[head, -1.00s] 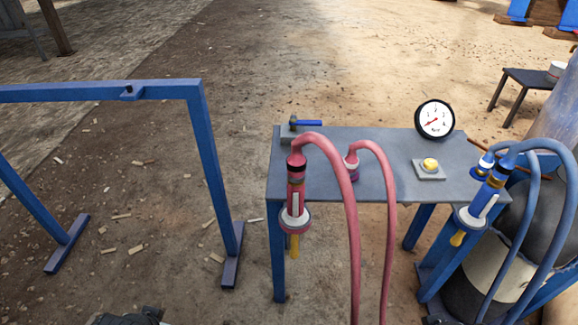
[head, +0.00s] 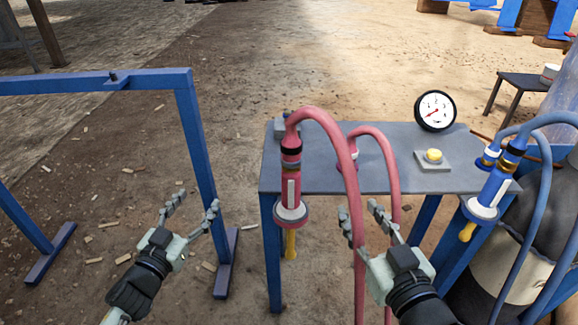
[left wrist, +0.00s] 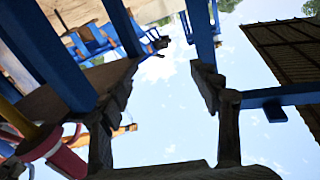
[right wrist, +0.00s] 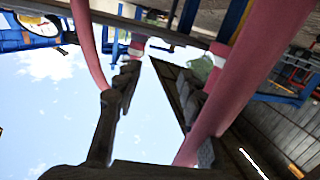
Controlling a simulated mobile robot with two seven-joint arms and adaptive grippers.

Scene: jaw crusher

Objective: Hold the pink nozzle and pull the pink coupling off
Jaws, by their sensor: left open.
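The pink nozzle (head: 290,200) hangs upright at the table's front left, with a white collar and a yellow tip below. The pink coupling (head: 291,140), with a black band, sits on top of it at the end of a pink hose. My left gripper (head: 194,203) is open and empty, left of the nozzle and apart from it. The nozzle's pink and white lower end (left wrist: 60,155) shows at the lower left of the left wrist view. My right gripper (head: 360,210) is open, right of the nozzle by the pink hoses; whether it touches them I cannot tell.
A blue nozzle (head: 490,195) with blue hoses stands at the right. A blue frame (head: 200,140) stands at the left, behind my left gripper.

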